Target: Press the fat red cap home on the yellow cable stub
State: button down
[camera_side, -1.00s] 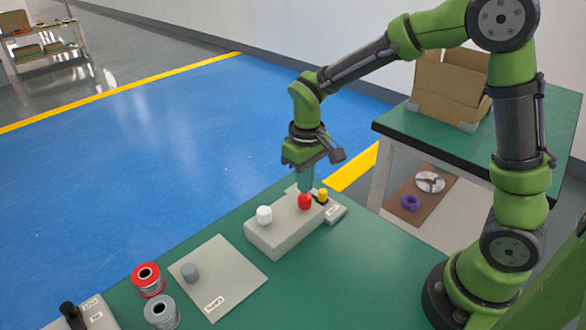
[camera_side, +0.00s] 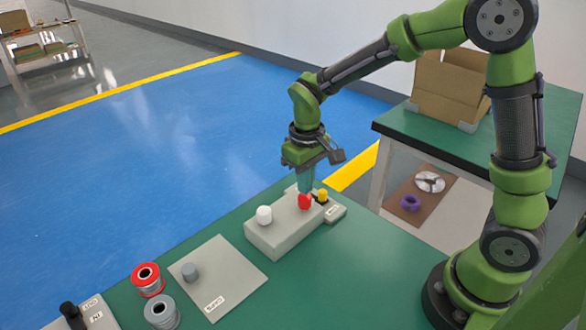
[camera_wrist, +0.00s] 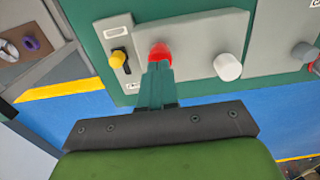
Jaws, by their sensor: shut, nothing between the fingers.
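The fat red cap (camera_side: 304,202) sits on the right end of the grey block, and its top shows in the wrist view (camera_wrist: 160,50). My gripper (camera_side: 304,191) is shut and empty, pointing down with its fingertips right at the top of the cap. In the wrist view, my closed fingertips (camera_wrist: 158,66) overlap the cap's near edge. I cannot tell whether they press on it or just hover. No yellow cable stub shows; anything under the cap is hidden.
The grey block (camera_side: 278,235) also carries a white cap (camera_side: 264,214) at its left end. A small box with a yellow knob (camera_side: 323,195) stands close to the right. A grey plate (camera_side: 235,277) with a grey cap (camera_side: 190,272) and two wire spools (camera_side: 148,279) lie left.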

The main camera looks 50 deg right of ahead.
aim_at(304, 196)
jog(key=shift+f, duration=1.2)
dwell(0.8)
jog(key=shift+r, duration=3.6)
jog(key=shift+f, duration=0.15)
jog(key=s+d+r+m+t+y, duration=0.2)
jog(key=s+r+m+t, duration=0.2)
jog(key=s, duration=1)
jog(key=shift+r+t, duration=1.6)
jog(key=shift+r, duration=1.25)
